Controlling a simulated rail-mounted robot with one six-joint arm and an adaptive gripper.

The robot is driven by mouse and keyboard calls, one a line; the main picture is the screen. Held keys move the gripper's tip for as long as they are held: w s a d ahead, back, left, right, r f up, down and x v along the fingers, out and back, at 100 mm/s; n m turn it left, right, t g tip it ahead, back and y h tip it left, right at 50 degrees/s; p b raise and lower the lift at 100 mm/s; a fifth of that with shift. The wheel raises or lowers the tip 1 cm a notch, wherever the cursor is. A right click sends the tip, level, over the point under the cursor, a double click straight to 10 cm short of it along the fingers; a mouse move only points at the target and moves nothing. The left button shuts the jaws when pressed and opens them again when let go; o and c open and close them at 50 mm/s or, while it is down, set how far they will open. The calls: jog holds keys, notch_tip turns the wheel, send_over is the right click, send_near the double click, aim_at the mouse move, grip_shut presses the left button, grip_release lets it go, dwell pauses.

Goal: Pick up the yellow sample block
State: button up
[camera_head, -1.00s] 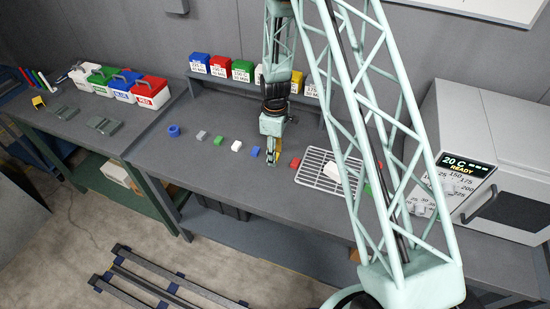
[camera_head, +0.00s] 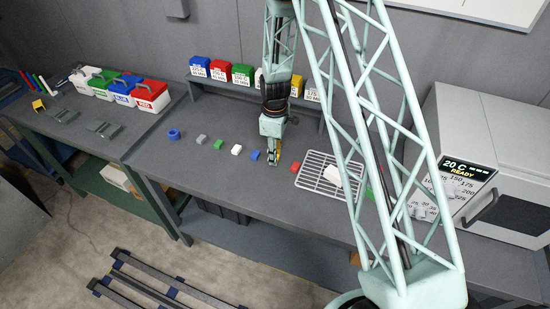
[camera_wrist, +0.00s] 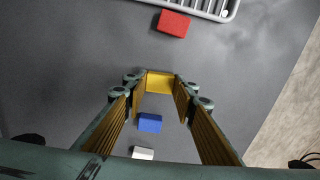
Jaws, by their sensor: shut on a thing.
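The yellow sample block (camera_wrist: 160,83) shows in the wrist view between my two fingertips, touching both. My gripper (camera_wrist: 161,86) is shut on it. In the head view my gripper (camera_head: 273,160) points down over the grey bench, between a blue block and a red block. Only a sliver of yellow shows there, as the fingers mostly hide the block. I cannot tell clearly how far the block is above the bench top.
A blue block (camera_head: 255,155), a white block (camera_head: 236,150) and a red block (camera_head: 294,167) lie close by. A wire rack (camera_head: 318,177) is to the right, before the oven (camera_head: 505,165). Colored bins (camera_head: 243,74) line the back shelf. The front bench (camera_head: 215,185) is clear.

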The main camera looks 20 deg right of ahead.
jog(key=shift+r, duration=1)
jog(key=shift+s+r+b, duration=0.15)
jog(key=shift+s+b, duration=0.05)
jog(key=shift+b, duration=0.1)
jog(key=s+b, duration=0.1)
jog(key=s, duration=0.4)
jog(key=s+r+b, duration=0.1)
jog(key=s, duration=0.9)
jog(key=shift+s+r+b, duration=0.25)
jog(key=shift+s+b, duration=0.05)
jog(key=shift+b, duration=0.1)
